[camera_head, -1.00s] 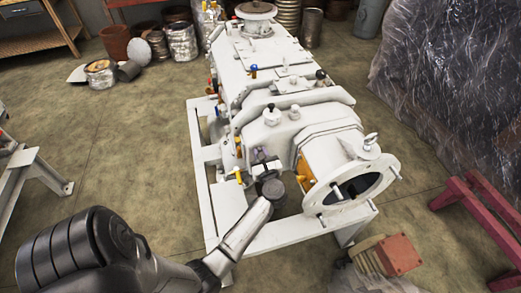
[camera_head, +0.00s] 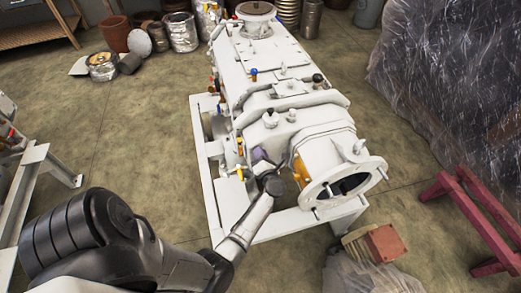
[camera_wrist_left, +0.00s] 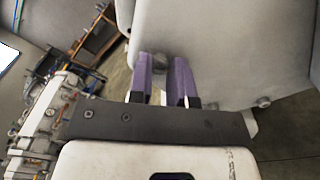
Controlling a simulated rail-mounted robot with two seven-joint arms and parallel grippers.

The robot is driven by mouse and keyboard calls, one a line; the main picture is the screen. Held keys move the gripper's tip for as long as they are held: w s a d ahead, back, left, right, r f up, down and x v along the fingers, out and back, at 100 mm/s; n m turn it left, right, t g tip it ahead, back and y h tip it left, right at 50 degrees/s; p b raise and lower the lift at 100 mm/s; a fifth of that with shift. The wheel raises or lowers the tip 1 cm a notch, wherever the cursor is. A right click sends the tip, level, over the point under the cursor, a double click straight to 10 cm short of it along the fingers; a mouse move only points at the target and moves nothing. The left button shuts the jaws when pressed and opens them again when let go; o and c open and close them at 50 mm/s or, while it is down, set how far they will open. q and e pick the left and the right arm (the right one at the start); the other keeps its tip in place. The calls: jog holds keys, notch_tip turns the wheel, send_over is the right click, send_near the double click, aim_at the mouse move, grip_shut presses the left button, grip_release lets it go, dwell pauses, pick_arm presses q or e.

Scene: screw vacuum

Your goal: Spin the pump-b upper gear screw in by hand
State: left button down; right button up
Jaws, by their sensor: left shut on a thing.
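The pump (camera_head: 272,85) is a long, pale grey machine with a round open flange (camera_head: 335,195) at its near end. My left gripper (camera_head: 259,155) reaches in from the lower left to the pump's near left side in the head view. In the left wrist view, the gripper's purple fingers (camera_wrist_left: 166,80) are shut on a small grey gear screw (camera_wrist_left: 160,62) against the pump's pale housing (camera_wrist_left: 220,40). Most of the screw is hidden by the fingers, and its depth in the hole cannot be told. My right gripper is out of view.
A yellow-handled valve (camera_head: 239,173) is close left of my gripper. A pale frame (camera_head: 201,165) surrounds the pump's base. A red stand (camera_head: 478,215) and a plastic-wrapped bulk (camera_head: 440,80) stand at the right.

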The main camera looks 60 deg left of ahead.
pick_arm(q)
jog(key=m+p, duration=0.2)
jog(key=m, duration=0.2)
jog(key=shift+r+p, duration=0.15)
jog(key=shift+p, duration=0.2)
jog(key=shift+m, duration=0.3)
jog(key=c, duration=1)
grip_release()
jog(key=shift+c, duration=0.2)
jog(key=shift+d, duration=0.2)
